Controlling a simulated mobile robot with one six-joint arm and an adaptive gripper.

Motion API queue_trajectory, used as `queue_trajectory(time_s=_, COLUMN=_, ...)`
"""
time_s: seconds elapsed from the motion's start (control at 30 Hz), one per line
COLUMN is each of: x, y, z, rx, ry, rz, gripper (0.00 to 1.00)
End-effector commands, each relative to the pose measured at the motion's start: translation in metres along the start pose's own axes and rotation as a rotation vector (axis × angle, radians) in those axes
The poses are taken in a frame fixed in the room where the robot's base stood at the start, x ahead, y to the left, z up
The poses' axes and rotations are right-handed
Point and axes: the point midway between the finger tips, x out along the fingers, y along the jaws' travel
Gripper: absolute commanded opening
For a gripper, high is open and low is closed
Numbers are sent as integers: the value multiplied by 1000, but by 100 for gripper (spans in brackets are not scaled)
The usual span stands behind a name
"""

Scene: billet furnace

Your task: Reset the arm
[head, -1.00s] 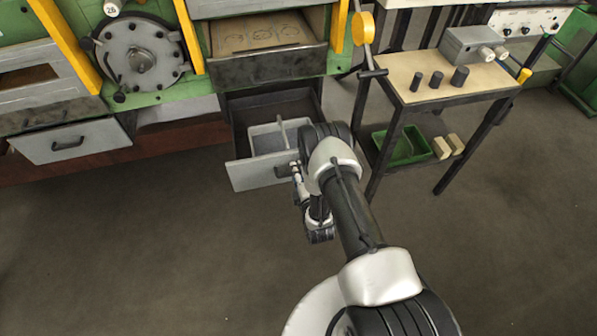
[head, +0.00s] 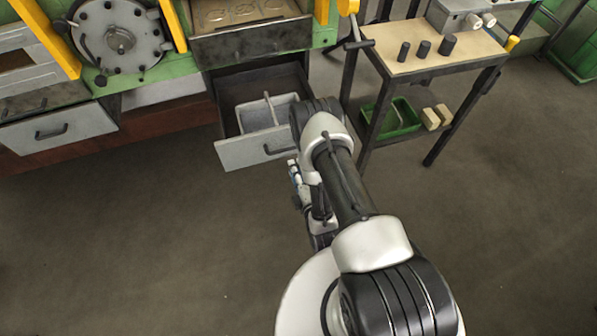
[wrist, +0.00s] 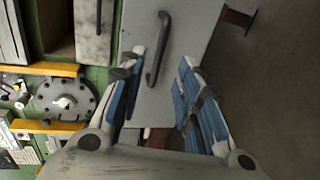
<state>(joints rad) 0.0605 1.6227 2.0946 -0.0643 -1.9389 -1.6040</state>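My gripper (wrist: 160,68) is open in the wrist view, with blue pads on its two spread fingers and nothing between them. A grey drawer front (wrist: 185,45) with a dark bar handle (wrist: 158,50) fills the space beyond the fingers. In the head view, that drawer (head: 235,155) stands pulled out and holds a light grey bin (head: 255,117). My gripper (head: 296,176) hangs low in front of the drawer's right end, partly hidden behind my arm. A small gap seems to separate it from the drawer front.
A side table (head: 425,65) with several dark cylinders and a green tray (head: 392,118) stands right of my arm. The floor in front is clear.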

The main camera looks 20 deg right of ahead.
Motion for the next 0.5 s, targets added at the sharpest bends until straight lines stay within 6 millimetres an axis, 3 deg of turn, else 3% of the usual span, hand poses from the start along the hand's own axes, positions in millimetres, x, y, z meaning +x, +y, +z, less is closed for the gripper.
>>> queue_trajectory(time_s=0.5, x=-8, y=0, z=0, rx=0, ry=0, rz=0, gripper=31)
